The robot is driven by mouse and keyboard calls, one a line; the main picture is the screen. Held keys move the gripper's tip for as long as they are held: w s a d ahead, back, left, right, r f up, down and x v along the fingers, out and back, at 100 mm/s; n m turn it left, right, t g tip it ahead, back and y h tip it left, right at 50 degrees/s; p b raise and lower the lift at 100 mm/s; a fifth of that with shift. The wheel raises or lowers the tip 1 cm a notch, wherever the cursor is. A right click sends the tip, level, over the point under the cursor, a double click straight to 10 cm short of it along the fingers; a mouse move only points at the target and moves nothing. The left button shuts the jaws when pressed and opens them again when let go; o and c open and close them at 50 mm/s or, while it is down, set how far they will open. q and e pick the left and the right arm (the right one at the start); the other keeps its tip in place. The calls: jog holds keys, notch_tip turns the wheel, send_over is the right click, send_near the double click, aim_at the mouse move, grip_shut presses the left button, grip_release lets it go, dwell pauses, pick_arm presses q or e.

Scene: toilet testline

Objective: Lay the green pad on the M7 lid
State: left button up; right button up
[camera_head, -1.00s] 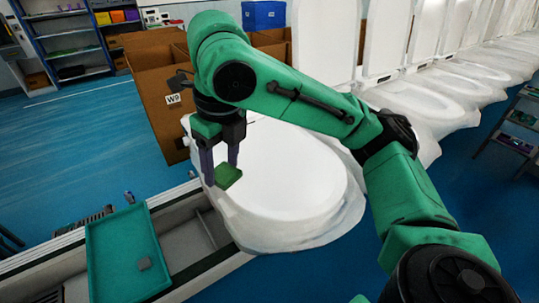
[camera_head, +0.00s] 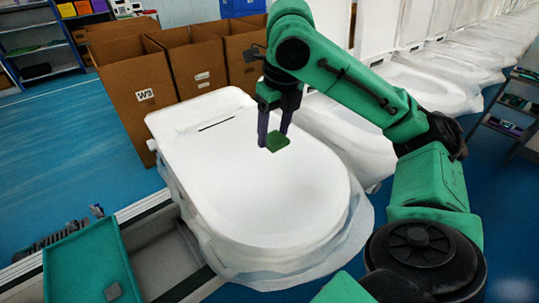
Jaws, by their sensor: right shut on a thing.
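The green pad (camera_head: 278,141) is a small dark green square between the fingertips of my right gripper (camera_head: 272,140). The gripper points down and is shut on it. The pad is over the back middle part of the nearest white toilet lid (camera_head: 262,200); I cannot tell whether it touches the surface. This lid is closed and flat, and no M7 mark is readable on it. My left gripper is not in view.
A teal tray (camera_head: 85,265) with a small grey block (camera_head: 113,291) lies at the lower left beside a rail. More white toilets (camera_head: 350,130) line up to the right. The lid's front is bare.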

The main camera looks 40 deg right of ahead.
aim_at(275, 139)
notch_tip(275, 139, down, 5)
jog(key=shift+r+b, duration=0.2)
jog(key=shift+b, duration=0.45)
jog(key=shift+w+d+f, duration=0.2)
jog(key=shift+f, duration=0.25)
jog(key=shift+w+d+f, duration=0.15)
jog(key=shift+f, duration=0.3)
jog(key=f, duration=0.2)
jog(key=w+d+f, duration=0.1)
jog(key=shift+s+a+f+b, duration=0.2)
jog(key=shift+f, duration=0.35)
jog(key=shift+s+a+f+b, duration=0.2)
jog(key=shift+f, duration=0.35)
jog(key=shift+a, duration=0.1)
jog(key=shift+w, duration=0.1)
jog(key=o, duration=1.3)
jog(key=shift+f, duration=0.15)
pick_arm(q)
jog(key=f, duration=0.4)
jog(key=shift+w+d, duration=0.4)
